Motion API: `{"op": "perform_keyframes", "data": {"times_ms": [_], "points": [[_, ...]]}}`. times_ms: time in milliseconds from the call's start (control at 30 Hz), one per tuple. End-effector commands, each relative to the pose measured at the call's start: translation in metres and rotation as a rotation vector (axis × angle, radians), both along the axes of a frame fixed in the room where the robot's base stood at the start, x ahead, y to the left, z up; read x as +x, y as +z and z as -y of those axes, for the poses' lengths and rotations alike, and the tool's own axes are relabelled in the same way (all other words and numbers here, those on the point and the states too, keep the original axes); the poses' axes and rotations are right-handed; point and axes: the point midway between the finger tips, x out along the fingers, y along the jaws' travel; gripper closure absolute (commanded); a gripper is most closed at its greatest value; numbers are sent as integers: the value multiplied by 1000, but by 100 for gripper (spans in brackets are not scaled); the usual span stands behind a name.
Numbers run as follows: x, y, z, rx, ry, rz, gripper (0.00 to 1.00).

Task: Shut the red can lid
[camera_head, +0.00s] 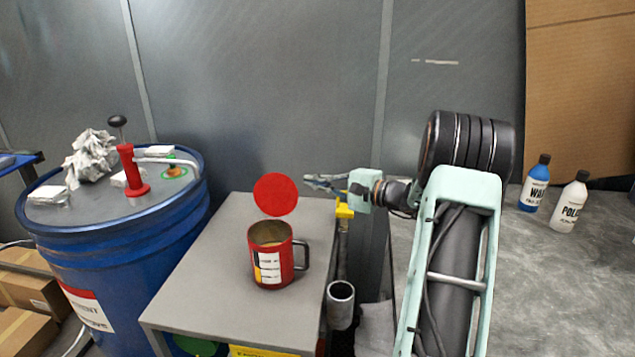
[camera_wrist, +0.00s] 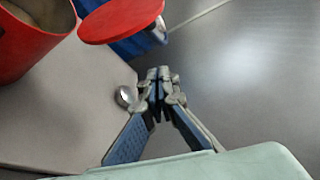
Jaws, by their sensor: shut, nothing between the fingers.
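The red can (camera_head: 267,262) stands upright on a grey table (camera_head: 213,262), with a dark handle on its right side and a white label. Its round red lid (camera_head: 275,194) stands up open at the back of the rim. In the wrist view the open can (camera_wrist: 32,38) is at the upper left and the lid (camera_wrist: 121,16) at the top. My gripper (camera_head: 308,183) is to the right of the lid, at about its height in the picture, apart from it. In the wrist view the fingers (camera_wrist: 158,78) are closed together and empty.
A blue drum (camera_head: 130,245) with a red hand pump (camera_head: 131,170) and crumpled white cloth stands at the left. A yellow clamp (camera_head: 344,211) and a grey tube (camera_head: 341,305) sit at the table's right edge. Two bottles (camera_head: 535,182) stand at the far right. A grey wall rises behind.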

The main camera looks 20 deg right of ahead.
Motion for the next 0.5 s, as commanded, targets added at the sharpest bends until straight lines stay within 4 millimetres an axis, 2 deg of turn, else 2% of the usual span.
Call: {"op": "perform_keyframes", "data": {"times_ms": [267,500], "points": [[52,-7,-36,-1,5,0,100],[29,2,-50,-1,0,-2,100]]}}
